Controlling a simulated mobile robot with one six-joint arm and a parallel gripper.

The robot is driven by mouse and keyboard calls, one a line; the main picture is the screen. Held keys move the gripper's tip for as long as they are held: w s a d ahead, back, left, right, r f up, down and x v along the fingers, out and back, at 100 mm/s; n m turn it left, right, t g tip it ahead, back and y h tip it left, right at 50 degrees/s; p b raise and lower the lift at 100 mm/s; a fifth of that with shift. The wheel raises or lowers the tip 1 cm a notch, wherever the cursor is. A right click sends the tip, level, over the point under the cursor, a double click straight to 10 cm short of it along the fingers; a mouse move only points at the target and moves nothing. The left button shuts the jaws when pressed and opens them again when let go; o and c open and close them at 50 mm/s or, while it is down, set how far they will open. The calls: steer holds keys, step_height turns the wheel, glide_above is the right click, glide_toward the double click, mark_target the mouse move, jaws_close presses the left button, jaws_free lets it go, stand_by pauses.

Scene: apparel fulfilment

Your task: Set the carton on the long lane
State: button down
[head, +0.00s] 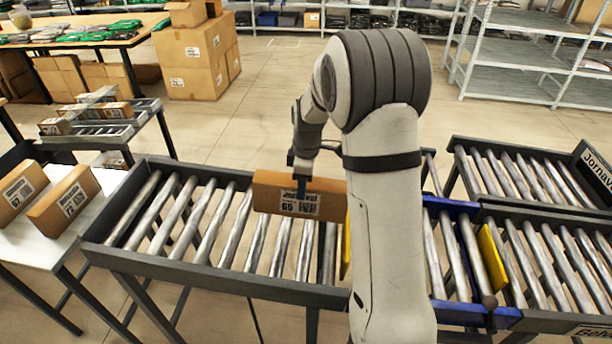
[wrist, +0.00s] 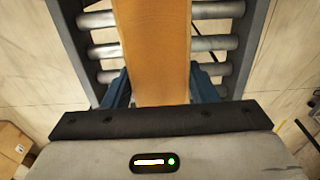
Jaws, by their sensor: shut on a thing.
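My gripper (head: 301,188) is shut on a brown carton (head: 268,192) with a white printed label facing the head camera. The carton is upright over the left roller conveyor (head: 215,265); I cannot tell whether it touches the rollers. In the wrist view the carton (wrist: 155,45) runs up between my two blue fingers (wrist: 158,92), with rollers below on both sides. I cannot tell which is the long lane.
A blue-framed section (head: 462,310) joins the conveyors, with yellow plates (head: 491,255) near it. Two labelled cartons (head: 65,195) lie on a white table at the left. A small roller rack (head: 100,130) holds more cartons. My arm hides part of the middle.

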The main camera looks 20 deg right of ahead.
mark_target(303, 206)
steer(key=shift+d+f+b, duration=0.1)
steer(key=shift+f+b, duration=0.85)
steer(key=shift+f, duration=0.75)
steer(key=shift+a+f+b, duration=0.2)
steer(key=shift+f+b, duration=1.9)
steer(key=shift+f, duration=0.8)
steer(key=shift+c, duration=2.4)
jaws_free()
steer(key=shift+s, duration=0.1)
step_height(303, 206, up, 8)
steer(key=b, duration=0.1)
steer(key=s+r+m+t, duration=0.1)
steer(key=s+r+m, duration=0.6)
steer(key=s, duration=0.6)
steer(key=s+a+m+t, duration=0.1)
steer(key=s+m, duration=0.5)
steer(key=s, duration=0.9)
steer(key=shift+r+m+t+h, duration=0.25)
steer(key=shift+m+t+h, duration=0.15)
